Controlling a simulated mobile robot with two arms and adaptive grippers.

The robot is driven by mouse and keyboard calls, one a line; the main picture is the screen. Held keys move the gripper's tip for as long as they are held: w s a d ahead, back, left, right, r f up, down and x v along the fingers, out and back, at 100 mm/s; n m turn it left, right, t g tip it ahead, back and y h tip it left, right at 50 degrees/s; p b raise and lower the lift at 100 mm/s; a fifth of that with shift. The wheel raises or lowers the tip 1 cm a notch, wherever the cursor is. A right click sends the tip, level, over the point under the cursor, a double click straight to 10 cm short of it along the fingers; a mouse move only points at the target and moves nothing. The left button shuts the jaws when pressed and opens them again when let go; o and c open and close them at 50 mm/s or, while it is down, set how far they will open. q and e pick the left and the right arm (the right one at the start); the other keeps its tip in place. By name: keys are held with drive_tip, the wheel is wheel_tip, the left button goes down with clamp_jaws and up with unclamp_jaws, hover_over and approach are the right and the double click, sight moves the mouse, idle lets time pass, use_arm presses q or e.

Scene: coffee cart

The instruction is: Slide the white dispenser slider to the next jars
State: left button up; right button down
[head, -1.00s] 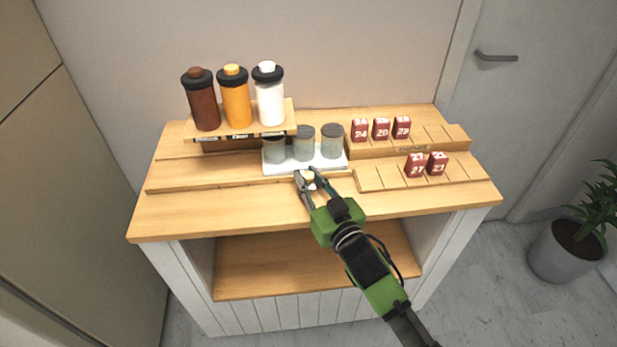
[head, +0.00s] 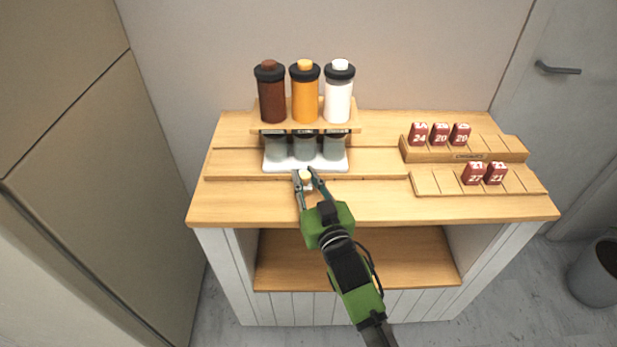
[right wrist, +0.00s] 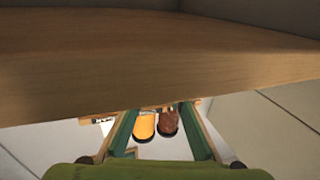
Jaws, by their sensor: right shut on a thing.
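The white slider (head: 285,166) is a flat plate on the wooden rail of the cart, carrying three grey jars (head: 305,149). The jars stand beneath the wooden dispenser shelf (head: 262,126), about in line with the brown (head: 271,95), orange (head: 305,93) and white (head: 339,94) dispensers. Their tops are hidden by the shelf. My right gripper (head: 305,175) is shut on the slider's pale knob (head: 306,177) at its front edge. In the right wrist view my right gripper's fingers (right wrist: 160,120) flank the view of two dispensers. My left gripper is not in view.
On the right, two wooden racks hold red numbered blocks: several slots on the rear rack (head: 464,154) and front rack (head: 440,184) are empty. The cart top (head: 245,207) in front of the slider is clear.

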drive_tip(key=c, duration=1.9)
unclamp_jaws()
drive_tip(key=shift+s+d, duration=0.1)
drive_tip(key=shift+s, duration=0.1)
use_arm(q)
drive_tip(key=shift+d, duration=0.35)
use_arm(e)
drive_tip(key=v, duration=1.1)
drive_tip(key=shift+s+d, duration=0.1)
drive_tip(key=shift+s, duration=0.2)
